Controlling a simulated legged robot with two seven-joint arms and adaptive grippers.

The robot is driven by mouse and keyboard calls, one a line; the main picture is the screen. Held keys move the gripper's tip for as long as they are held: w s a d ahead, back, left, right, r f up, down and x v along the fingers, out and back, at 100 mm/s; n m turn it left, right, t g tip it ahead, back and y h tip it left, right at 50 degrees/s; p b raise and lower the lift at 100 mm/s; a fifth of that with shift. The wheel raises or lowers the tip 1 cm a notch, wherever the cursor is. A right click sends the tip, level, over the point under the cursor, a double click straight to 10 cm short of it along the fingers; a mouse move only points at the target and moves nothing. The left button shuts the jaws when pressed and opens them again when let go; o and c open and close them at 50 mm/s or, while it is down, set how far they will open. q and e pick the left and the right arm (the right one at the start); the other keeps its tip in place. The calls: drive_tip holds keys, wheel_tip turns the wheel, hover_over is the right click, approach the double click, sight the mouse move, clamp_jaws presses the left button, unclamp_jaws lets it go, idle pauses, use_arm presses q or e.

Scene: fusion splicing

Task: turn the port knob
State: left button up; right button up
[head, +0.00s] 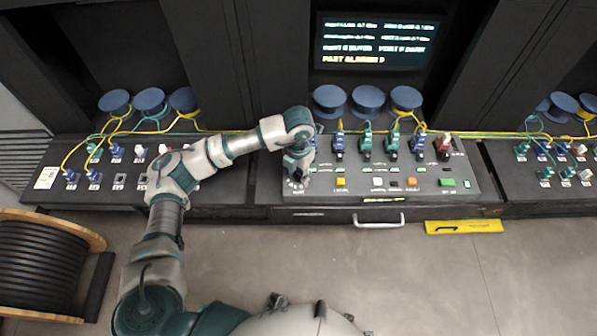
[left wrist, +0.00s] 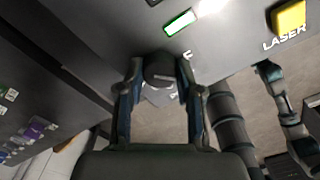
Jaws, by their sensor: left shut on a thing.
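The port knob (left wrist: 160,70) is a dark, round knob on the sloped grey console panel, by a small lit green-white indicator. In the left wrist view my left gripper (left wrist: 160,82) has one finger on each side of the knob and is shut on it. In the head view my left gripper (head: 297,165) points down at the panel's left end and hides most of the knob. Part of a white label shows beside the knob in the wrist view. My right gripper cannot be made out in either view.
A yellow LASER button (left wrist: 289,18) lies right of the knob. Blue and green connectors (head: 364,143) with yellow and teal fibres stand behind it. A lit screen (head: 376,42) hangs above.

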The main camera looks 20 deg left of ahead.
sight(299, 173)
use_arm(q)
drive_tip(key=shift+w+r, duration=0.1)
drive_tip(key=shift+w, duration=0.05)
drive_tip(key=o, duration=1.1)
drive_tip(key=shift+o, duration=0.3)
wheel_tip(299, 173, up, 12)
drive_tip(key=shift+w+f, duration=0.1)
drive_tip(key=shift+f, duration=0.1)
